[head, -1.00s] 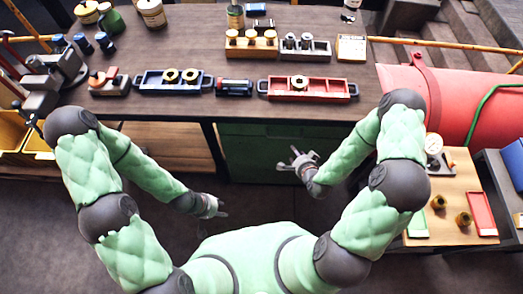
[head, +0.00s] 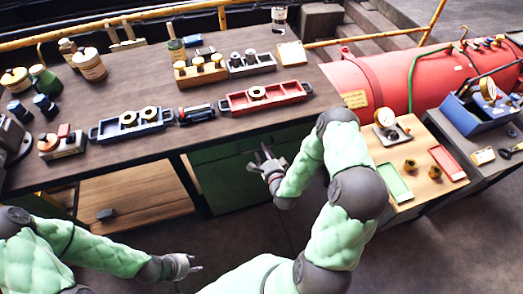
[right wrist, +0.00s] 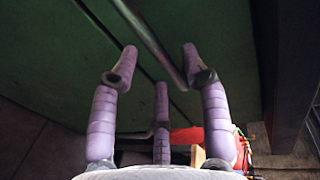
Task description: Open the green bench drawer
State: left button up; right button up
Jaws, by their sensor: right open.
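The green bench drawer unit (head: 225,185) is under the workbench, partly hidden behind my right arm and gripper. My right gripper (head: 264,158) is in front of its green face, fingers spread and empty. In the right wrist view the green drawer front (right wrist: 60,45) shows with dark seams. A metal bar handle (right wrist: 150,38) runs slantwise between the spread purple fingers of my right gripper (right wrist: 158,65). I cannot tell whether they touch it. The drawer looks shut. My left gripper (head: 190,267) is low over the floor, left of the drawer unit, and seems to hold nothing.
The workbench top (head: 140,165) overhangs the drawer unit and carries a blue tray (head: 100,136), a red tray (head: 233,105) and bottles. A small wooden table (head: 412,190) stands to the right, by a red tank (head: 400,80). Dark floor below is clear.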

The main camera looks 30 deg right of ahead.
jog(key=shift+x, duration=1.55)
grip_shut()
jog(key=shift+s+f+b, duration=0.1)
jog(key=shift+b, duration=0.2)
